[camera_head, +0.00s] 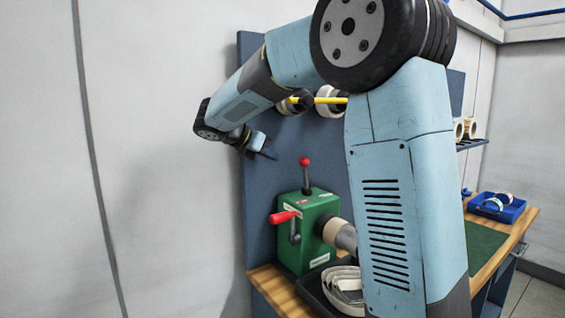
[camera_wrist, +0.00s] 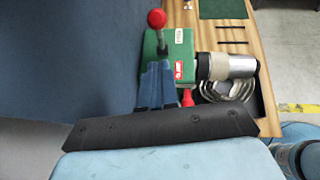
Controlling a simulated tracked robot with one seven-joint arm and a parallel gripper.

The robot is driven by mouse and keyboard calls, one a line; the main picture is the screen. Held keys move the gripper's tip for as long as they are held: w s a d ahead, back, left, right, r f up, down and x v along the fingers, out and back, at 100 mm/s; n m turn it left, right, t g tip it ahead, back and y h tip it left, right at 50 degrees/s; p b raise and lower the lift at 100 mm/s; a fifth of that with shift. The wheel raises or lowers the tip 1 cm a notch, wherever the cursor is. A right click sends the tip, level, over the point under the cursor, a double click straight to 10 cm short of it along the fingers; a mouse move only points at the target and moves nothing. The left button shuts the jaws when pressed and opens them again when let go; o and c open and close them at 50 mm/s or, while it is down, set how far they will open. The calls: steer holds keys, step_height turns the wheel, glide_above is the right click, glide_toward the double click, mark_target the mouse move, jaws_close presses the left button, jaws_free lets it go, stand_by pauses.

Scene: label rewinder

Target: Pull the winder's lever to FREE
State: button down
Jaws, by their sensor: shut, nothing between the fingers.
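The winder is a green box (camera_head: 305,232) on the wooden bench. Its lever, a metal rod with a red ball knob (camera_head: 304,161), stands about upright on top. In the wrist view the knob (camera_wrist: 156,18) shows beyond my fingertips, and the green box (camera_wrist: 183,45) is partly covered by them. A crank with a red handle (camera_head: 282,217) is on the box's front. My gripper (camera_head: 268,153) is above and left of the knob in the head view, apart from it. In the wrist view my gripper (camera_wrist: 156,66) is shut and empty. The label wording is too small to read.
A roll on a metal spindle (camera_head: 343,236) sticks out right of the box. A dark tray (camera_head: 316,291) with label strips lies below it. A blue back panel (camera_head: 283,146) stands close behind, with rolls on a yellow peg (camera_head: 331,100). My arm hides part of the bench.

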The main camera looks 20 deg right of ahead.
steer(key=shift+v, duration=1.5)
steer(key=shift+r, duration=0.1)
steer(key=s+d+m+y, duration=0.1)
steer(key=m, duration=0.3)
steer(key=s+d+m+t+y, duration=0.1)
steer(key=s+m, duration=0.1)
steer(key=m, duration=0.3)
steer(key=s+d+r+m+t+y, duration=0.1)
steer(key=m+y, duration=0.1)
steer(key=m, duration=0.2)
steer(key=shift+s+d+m, duration=0.2)
steer(key=shift+d+m, duration=0.1)
steer(key=shift+d, duration=0.05)
